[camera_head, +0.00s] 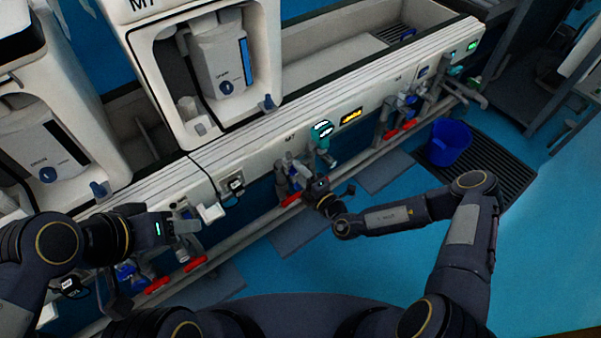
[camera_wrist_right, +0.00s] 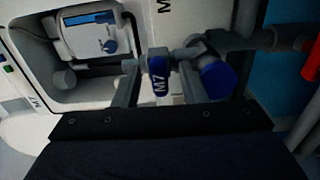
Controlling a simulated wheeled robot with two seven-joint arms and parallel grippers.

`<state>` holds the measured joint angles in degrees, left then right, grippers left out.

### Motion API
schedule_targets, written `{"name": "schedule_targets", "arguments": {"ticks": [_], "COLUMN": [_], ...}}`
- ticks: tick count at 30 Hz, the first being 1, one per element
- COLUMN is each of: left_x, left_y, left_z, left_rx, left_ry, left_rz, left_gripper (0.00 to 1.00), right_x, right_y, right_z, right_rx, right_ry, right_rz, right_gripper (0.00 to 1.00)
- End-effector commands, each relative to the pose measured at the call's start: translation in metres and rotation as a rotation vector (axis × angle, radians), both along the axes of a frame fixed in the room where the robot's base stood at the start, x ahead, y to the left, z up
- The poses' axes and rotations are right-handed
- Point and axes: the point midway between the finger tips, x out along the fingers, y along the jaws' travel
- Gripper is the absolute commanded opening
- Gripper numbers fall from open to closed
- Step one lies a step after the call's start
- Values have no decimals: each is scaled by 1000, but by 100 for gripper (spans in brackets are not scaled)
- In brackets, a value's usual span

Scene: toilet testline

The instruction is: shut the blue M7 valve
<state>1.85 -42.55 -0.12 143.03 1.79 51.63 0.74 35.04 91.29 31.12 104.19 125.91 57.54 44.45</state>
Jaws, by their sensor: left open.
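The blue M7 valve handle (camera_wrist_right: 158,80), with white M7 lettering, is in the middle of the right wrist view. My right gripper (camera_wrist_right: 160,75) has one finger on each side of it, with a visible gap on both sides, so it is open around the handle. In the head view my right gripper (camera_head: 301,178) reaches in from the right to the pipework under the M7 unit, where the handle is small and mostly hidden. My left gripper (camera_head: 185,226) is open and empty at the pipes further left.
A second, round blue fitting (camera_wrist_right: 217,80) sits close to the right finger. Red-handled pipes (camera_head: 291,199) run along the bench's lower side. A blue bucket (camera_head: 449,142) stands on the floor grating at right. The blue floor in front is mostly clear.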

Motion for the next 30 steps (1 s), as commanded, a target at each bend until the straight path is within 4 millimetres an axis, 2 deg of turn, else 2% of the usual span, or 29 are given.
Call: {"name": "schedule_targets", "arguments": {"ticks": [8, 21, 30], "left_x": [0, 0, 0], "left_y": [0, 0, 0], "left_z": [2, 12, 12], "left_rx": [0, 0, 0], "left_ry": [0, 0, 0], "left_rz": [0, 0, 0], "left_gripper": [49, 49, 49], "right_x": [-4, -57, -63], "right_y": [-5, -43, -46], "right_z": [1, 1, 0], "right_rx": [-1, 0, 0], "right_ry": [-1, 1, -1], "right_rz": [-3, -2, 0], "right_gripper": [38, 38, 38]}}
